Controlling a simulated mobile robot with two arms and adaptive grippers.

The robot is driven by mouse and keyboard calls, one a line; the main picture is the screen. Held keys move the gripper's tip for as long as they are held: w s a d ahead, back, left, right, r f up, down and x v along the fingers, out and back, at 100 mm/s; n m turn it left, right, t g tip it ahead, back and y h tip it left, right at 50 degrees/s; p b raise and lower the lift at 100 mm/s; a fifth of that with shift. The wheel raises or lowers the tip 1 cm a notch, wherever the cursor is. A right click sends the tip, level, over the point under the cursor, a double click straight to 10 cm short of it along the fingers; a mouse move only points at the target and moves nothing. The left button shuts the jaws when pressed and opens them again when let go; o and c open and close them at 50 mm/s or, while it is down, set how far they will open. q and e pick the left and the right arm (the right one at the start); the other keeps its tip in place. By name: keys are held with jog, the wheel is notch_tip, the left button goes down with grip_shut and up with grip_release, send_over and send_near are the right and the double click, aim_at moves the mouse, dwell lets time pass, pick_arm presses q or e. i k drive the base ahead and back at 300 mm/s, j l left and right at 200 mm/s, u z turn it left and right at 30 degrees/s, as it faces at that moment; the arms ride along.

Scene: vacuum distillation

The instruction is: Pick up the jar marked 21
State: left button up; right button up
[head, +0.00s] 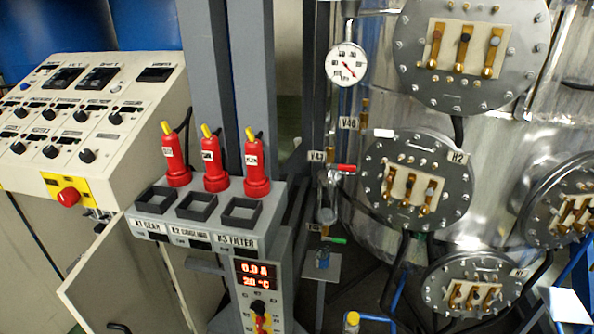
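I cannot make out the number 21 on anything in the head view. A small container with a yellow cap (352,320) shows at the bottom edge, cut off by the frame, and no marking on it can be read. A small glass-like piece with blue on it (322,258) is at a small grey plate (320,272) below the glass vessel (328,197). I cannot tell whether either is the jar. Neither of my grippers is in view.
A grey stand (262,290) carries three red plugs (215,168), three square black frames (197,206) and a red display (257,275). A control console (80,125) is at left. A steel tank (490,150) with round flanges and a gauge (347,65) fills the right.

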aim_at(323, 256)
jog(key=i+l, duration=0.1)
jog(key=l, duration=0.25)
jog(key=i+l, duration=0.1)
jog(key=l, duration=0.25)
jog(key=i+l, duration=0.15)
jog(key=l, duration=0.2)
jog(key=i+l, duration=0.1)
jog(key=l, duration=0.25)
jog(key=i+l, duration=0.1)
jog(key=l, duration=0.25)
jog(key=l+u, duration=0.1)
jog(key=u, duration=0.3)
jog(key=l+u, duration=0.1)
jog(key=u, duration=0.3)
jog(key=l+u, duration=0.1)
jog(key=u, duration=0.3)
jog(key=i+l, duration=0.05)
